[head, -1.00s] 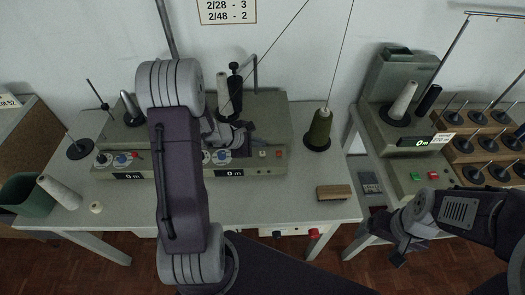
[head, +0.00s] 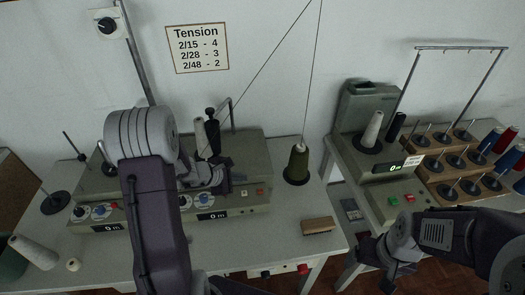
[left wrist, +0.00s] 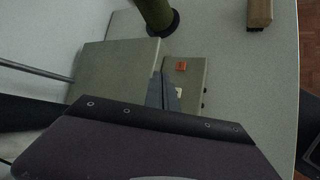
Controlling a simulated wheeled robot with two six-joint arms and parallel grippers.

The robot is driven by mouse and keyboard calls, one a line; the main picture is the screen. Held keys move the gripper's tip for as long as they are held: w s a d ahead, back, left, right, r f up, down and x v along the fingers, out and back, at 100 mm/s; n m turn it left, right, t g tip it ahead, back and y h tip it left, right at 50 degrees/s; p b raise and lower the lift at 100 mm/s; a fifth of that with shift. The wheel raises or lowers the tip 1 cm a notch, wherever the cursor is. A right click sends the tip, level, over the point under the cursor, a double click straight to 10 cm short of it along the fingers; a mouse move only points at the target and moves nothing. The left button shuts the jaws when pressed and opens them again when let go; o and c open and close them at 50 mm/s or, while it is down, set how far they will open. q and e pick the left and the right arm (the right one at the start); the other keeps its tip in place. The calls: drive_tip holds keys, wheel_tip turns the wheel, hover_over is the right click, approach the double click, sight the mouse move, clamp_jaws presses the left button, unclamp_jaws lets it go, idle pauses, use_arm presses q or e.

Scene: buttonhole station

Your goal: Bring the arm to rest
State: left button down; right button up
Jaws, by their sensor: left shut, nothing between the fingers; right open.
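My left arm rises from the bottom of the head view and bends over the green-grey winding machine (head: 248,155). My left gripper (head: 222,182) is over the right part of that machine, partly hidden by my own arm. In the left wrist view its fingers (left wrist: 165,92) are shut with nothing between them, above the machine's top and front (left wrist: 183,82). My right gripper (head: 378,268) is open and empty, low at the right, in front of the gap between the two tables.
A dark green cone (head: 298,165) and a wooden block (head: 318,226) stand on the table right of the machine. A white cone (head: 35,252) lies at the left. A second machine (head: 385,170) and spool racks (head: 462,160) fill the right table. Threads run up from the machine.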

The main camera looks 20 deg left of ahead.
use_arm(q)
drive_tip(key=s+d+r+m+g+h, duration=0.1)
drive_tip(key=s+d+r+m+g, duration=0.1)
drive_tip(key=s+d+m, duration=0.4)
drive_tip(key=s+d+r+m+g+h, duration=0.1)
drive_tip(key=s+d+r+m+g, duration=0.2)
drive_tip(key=d, duration=0.6)
drive_tip(key=s+a+f+m+g+y, duration=0.1)
drive_tip(key=s+a+f+m+y, duration=0.2)
drive_tip(key=s+a+m+y, duration=0.3)
drive_tip(key=s+a+m, duration=0.2)
drive_tip(key=s+m, duration=0.2)
drive_tip(key=m, duration=0.2)
drive_tip(key=shift+a+f+g, duration=0.4)
